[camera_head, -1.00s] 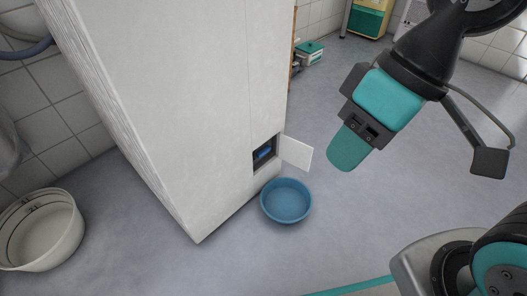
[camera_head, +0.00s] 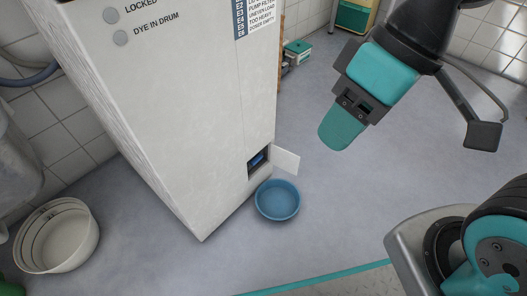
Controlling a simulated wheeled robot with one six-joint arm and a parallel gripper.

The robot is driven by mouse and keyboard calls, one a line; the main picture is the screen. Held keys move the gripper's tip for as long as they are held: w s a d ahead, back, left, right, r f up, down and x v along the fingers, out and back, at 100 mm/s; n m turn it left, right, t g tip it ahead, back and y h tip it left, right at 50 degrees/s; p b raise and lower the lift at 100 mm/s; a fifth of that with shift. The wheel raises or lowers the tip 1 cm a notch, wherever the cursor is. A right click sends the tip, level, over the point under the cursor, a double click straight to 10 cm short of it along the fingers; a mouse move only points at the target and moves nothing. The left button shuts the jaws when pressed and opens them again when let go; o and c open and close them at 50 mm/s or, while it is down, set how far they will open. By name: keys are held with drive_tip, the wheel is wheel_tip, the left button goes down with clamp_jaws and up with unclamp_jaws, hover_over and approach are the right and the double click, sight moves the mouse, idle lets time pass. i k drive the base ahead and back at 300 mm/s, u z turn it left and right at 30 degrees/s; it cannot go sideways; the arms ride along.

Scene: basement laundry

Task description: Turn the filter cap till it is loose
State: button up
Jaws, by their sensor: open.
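The blue filter cap (camera_head: 259,159) sits in a dark recess low on the white machine (camera_head: 190,110). It is small in view and its marks cannot be made out. The white flap (camera_head: 286,160) of the recess stands open to the right. A blue basin (camera_head: 278,200) is on the floor just below and in front of the recess. My gripper (camera_head: 338,130) hangs in the air to the upper right of the flap, apart from the cap and touching nothing. Its teal fingers overlap from this angle, and nothing shows between them.
A white tub (camera_head: 57,236) stands on the floor at the lower left. A small teal-topped box (camera_head: 298,50) and a yellow-green cabinet (camera_head: 355,14) are at the back. Labels show high on the machine. The floor right of the basin is clear.

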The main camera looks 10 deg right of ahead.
sight(256, 159)
drive_tip(key=z, duration=2.35)
drive_tip(key=i, duration=0.5)
drive_tip(key=u, duration=1.95)
